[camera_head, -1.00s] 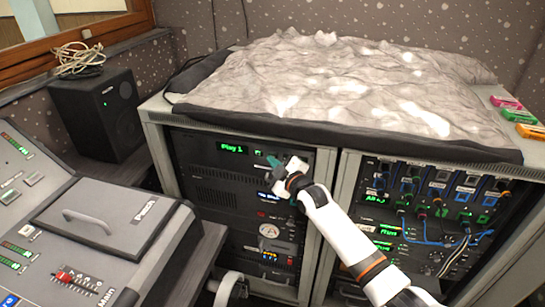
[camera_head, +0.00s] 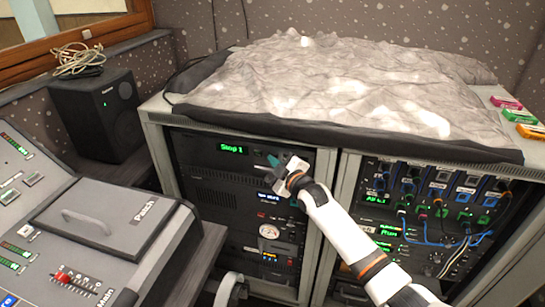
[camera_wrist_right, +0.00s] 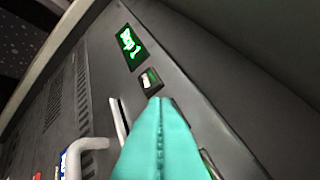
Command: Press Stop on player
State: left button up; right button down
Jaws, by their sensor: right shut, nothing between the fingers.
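The player (camera_head: 200,150) is the top black unit in the left rack. Its green display (camera_head: 233,149) reads something like "Stop 1". In the right wrist view the display (camera_wrist_right: 130,46) shows at an angle. A small button with a white and green mark (camera_wrist_right: 150,80) sits beside the display, just past my fingertips. My right gripper (camera_head: 270,172) is shut and empty, with teal fingers at the player's front, right of the display. In the right wrist view the shut fingers (camera_wrist_right: 158,104) hide part of the panel; I cannot tell whether they touch a button. My left gripper is not in view.
A grey cloth (camera_head: 330,85) covers the rack top. The right rack has patch cables (camera_head: 430,243) hanging at its front. A console with a Patch lid (camera_head: 110,215) and a black speaker (camera_head: 97,115) stand at left. Handles protrude from the panel near my fingers.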

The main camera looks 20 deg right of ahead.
jog(key=shift+s+a+p, duration=0.35)
jog(key=shift+s+p, duration=0.15)
jog(key=shift+p, duration=0.15)
jog(key=shift+s, duration=0.1)
jog(key=s+a+p, duration=0.1)
jog(key=s+p, duration=0.1)
jog(key=s+a+p, duration=0.2)
jog(key=shift+d, duration=0.1)
dwell(0.7)
